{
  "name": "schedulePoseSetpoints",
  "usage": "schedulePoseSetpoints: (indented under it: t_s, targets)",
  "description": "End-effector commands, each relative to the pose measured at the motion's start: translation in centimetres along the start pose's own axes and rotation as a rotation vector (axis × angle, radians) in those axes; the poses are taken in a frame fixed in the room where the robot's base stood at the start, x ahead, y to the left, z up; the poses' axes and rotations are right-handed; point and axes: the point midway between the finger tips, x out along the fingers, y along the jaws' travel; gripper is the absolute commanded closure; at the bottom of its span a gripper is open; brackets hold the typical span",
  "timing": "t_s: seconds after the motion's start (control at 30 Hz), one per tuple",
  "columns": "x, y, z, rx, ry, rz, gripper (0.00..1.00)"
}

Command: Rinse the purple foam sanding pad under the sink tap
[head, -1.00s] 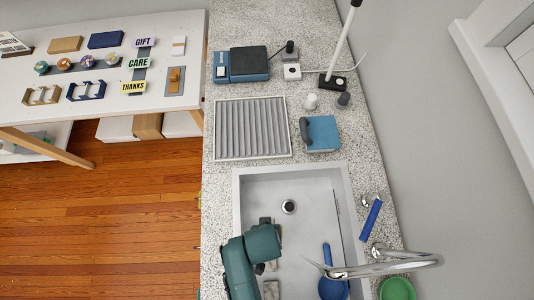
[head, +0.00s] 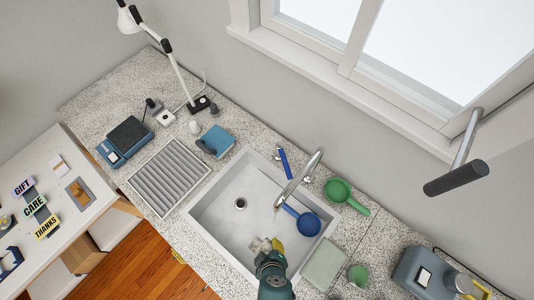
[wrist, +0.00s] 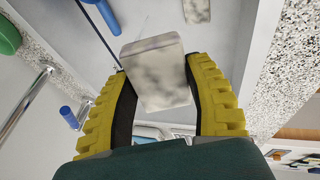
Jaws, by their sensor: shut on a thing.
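My gripper (wrist: 160,95) has yellow ribbed fingers, shut on a pale grey, dark-smudged block-shaped pad (wrist: 158,70). The sink (head: 210,225) is grey with a round drain. The chrome tap (head: 302,175) arches over it from the back, its spout apart from the pad. A blue lever (head: 283,160) is beside the tap. I cannot see water running. Another similar grey pad (wrist: 196,10) lies in the sink.
A blue ladle (head: 308,223) lies in the sink under the tap. A green ladle (head: 340,192) and a pale green mat (head: 324,263) are on the right counter. A ribbed drying rack (head: 168,178) and blue brush-like block (head: 216,141) are to the left.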

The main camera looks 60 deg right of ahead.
Motion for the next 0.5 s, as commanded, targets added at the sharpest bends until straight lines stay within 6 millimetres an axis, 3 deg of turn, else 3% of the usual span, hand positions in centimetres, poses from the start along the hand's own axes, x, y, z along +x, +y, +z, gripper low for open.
schedulePoseSetpoints:
  t_s: [0.5]
  targets:
    - [2.9,5.2,-2.7,0.007,0.001,-0.001,0.71]
